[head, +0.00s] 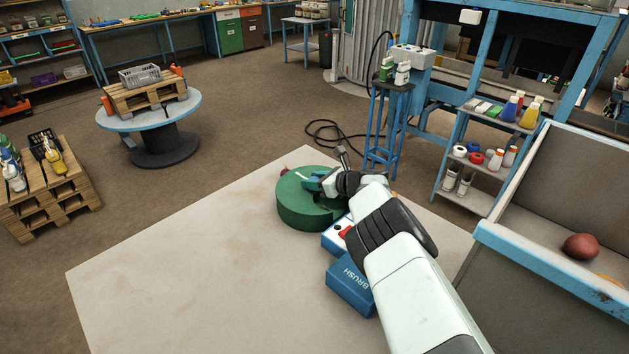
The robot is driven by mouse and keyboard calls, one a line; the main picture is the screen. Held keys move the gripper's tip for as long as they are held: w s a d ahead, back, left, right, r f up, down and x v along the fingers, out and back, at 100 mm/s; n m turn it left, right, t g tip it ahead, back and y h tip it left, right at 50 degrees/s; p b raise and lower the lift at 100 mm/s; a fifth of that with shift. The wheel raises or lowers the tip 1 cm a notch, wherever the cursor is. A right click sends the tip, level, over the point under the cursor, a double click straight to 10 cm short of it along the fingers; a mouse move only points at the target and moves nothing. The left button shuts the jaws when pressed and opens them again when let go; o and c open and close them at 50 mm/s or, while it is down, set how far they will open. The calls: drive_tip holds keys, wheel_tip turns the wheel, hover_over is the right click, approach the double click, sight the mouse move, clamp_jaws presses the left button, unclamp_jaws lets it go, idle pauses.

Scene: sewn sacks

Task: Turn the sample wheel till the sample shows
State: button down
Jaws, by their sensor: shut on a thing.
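The sample wheel, a thick green disc (297,209), lies flat near the far corner of the pale table. A notch or opening shows at its right side, partly covered by my arm. My gripper (313,182) is over the top of the wheel and shut on a part of it near the centre. The exact hold is small and partly hidden by the wrist. No sample can be made out in the wheel from here.
The table's left and front (190,275) are clear. A blue-edged bin (555,262) stands right.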

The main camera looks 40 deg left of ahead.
drive_tip(key=shift+a+r, duration=0.1)
idle(0.3)
drive_tip(key=c, duration=0.7)
unclamp_jaws()
drive_tip(key=shift+c, duration=0.2)
drive_tip(key=shift+v, duration=0.85)
drive_tip(key=s+v, duration=0.1)
drive_tip(key=v, duration=0.8)
drive_tip(key=shift+w, duration=0.55)
drive_tip(key=shift+r, duration=0.1)
